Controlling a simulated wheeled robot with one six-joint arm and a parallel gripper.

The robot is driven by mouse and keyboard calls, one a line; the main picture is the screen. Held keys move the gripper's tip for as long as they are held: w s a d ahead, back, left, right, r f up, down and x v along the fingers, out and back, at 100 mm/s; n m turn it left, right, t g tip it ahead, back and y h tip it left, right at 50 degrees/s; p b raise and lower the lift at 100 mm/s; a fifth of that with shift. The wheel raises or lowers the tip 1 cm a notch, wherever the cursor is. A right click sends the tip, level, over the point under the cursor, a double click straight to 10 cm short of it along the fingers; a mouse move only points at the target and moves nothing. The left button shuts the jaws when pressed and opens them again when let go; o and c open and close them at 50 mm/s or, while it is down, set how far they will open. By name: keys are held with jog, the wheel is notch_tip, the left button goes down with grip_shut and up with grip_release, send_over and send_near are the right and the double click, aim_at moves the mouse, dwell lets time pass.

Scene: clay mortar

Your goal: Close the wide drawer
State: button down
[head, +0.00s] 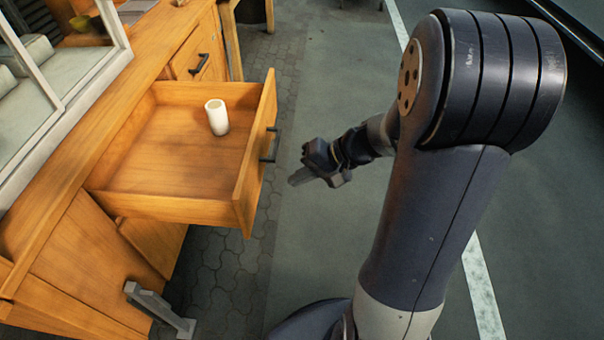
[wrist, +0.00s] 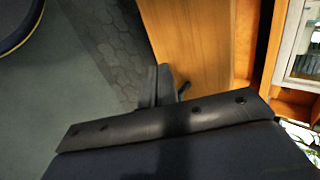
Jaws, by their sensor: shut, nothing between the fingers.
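The wide drawer (head: 165,150) is pulled far out of the wooden cabinet in the head view. A white cup-like cylinder (head: 217,117) stands inside it towards the far side. The drawer's dark handle (head: 270,145) is on its front panel. My gripper (head: 294,181) is shut and empty, to the right of the drawer front and apart from it in the head view. In the wrist view my gripper (wrist: 160,75) points towards a wooden panel (wrist: 190,45), and a dark handle piece (wrist: 184,88) shows beside the fingers.
A smaller drawer (head: 197,55) with a dark handle is shut beyond the wide one. A glass-fronted case (head: 55,85) stands on the counter at the left. A grey metal bracket (head: 160,308) juts out low at the front. The floor (head: 330,80) right of the cabinet is clear.

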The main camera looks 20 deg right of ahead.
aim_at(253, 192)
jog(key=a+f, duration=0.1)
jog(key=a, duration=0.1)
jog(key=w+a+f, duration=0.1)
jog(key=a, duration=0.1)
jog(key=w+a+f+b, duration=0.1)
jog(key=a+f, duration=0.1)
jog(key=a, duration=0.1)
jog(key=shift+w, duration=0.2)
jog(key=shift+w+a, duration=0.2)
jog(key=shift+a, duration=0.2)
jog(key=w+a, duration=0.4)
jog(key=a, duration=0.6)
jog(key=w+a+p, duration=0.1)
jog(key=w+a, duration=0.2)
jog(key=a, duration=0.8)
jog(key=w+a, duration=0.4)
jog(key=a, duration=0.7)
jog(key=shift+w+a+p, duration=0.1)
jog(key=shift+w+p, duration=0.2)
jog(key=shift+w+a+r, duration=0.1)
jog(key=shift+a+r, duration=0.05)
jog(key=shift+a, duration=0.05)
